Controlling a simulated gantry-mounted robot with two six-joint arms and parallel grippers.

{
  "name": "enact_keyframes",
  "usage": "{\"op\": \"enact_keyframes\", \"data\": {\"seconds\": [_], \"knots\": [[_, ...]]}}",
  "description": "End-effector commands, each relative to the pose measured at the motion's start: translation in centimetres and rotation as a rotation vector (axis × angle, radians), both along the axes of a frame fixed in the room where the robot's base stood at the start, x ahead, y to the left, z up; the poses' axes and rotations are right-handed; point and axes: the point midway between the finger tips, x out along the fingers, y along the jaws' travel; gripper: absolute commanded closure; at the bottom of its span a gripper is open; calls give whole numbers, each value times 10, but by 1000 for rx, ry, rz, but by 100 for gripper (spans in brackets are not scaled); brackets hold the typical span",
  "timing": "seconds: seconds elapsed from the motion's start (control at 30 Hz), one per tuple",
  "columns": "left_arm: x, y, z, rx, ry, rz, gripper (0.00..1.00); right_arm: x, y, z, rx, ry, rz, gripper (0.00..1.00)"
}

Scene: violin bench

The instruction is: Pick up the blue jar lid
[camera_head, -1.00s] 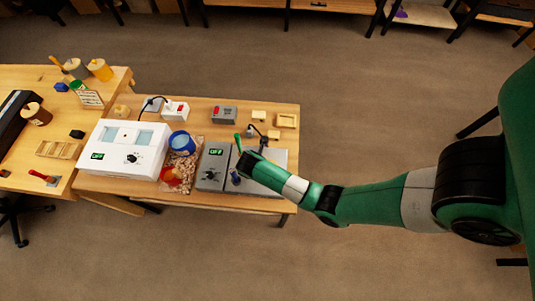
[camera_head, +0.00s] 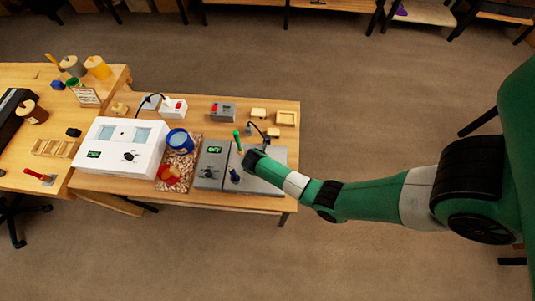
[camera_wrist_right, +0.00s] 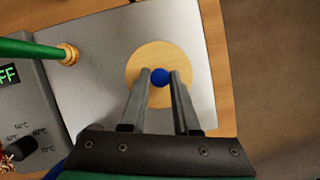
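The blue jar lid (camera_wrist_right: 160,48) shows in the right wrist view as a pale wooden disc with a round blue knob. It appears over the grey metal plate (camera_wrist_right: 95,75); I cannot tell if it touches it. My right gripper (camera_wrist_right: 160,75) points down at it, its fingertips close against both sides of the knob, and looks shut on it. In the head view my right gripper (camera_head: 249,158) is over the plate and the arm hides the lid. The blue jar (camera_head: 181,140) stands left of the plate. My left gripper is out of view.
A green-handled tool (camera_wrist_right: 38,50) stands close left of the gripper. The grey control box (camera_head: 212,160) and white device (camera_head: 122,147) are further left. Small wooden pieces (camera_head: 286,118) lie behind.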

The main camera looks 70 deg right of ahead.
Motion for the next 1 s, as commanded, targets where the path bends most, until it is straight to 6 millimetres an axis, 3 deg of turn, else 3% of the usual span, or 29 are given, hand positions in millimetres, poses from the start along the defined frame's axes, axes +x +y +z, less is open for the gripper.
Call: {"op": "enact_keyframes", "data": {"seconds": [0.03, 0.13, 0.67, 0.83, 1.0], "knots": [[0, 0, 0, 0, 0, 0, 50, 0, 0, 0, 0, 0, 0, 82], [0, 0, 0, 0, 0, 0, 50, 0, 0, 0, 0, 0, 0, 100], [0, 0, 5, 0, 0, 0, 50, 0, 0, 9, -1, 0, 0, 100], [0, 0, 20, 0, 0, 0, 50, 0, 1, 40, -1, -2, 0, 100], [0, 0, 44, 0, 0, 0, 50, -22, 34, 86, -1, -3, 6, 100]]}}
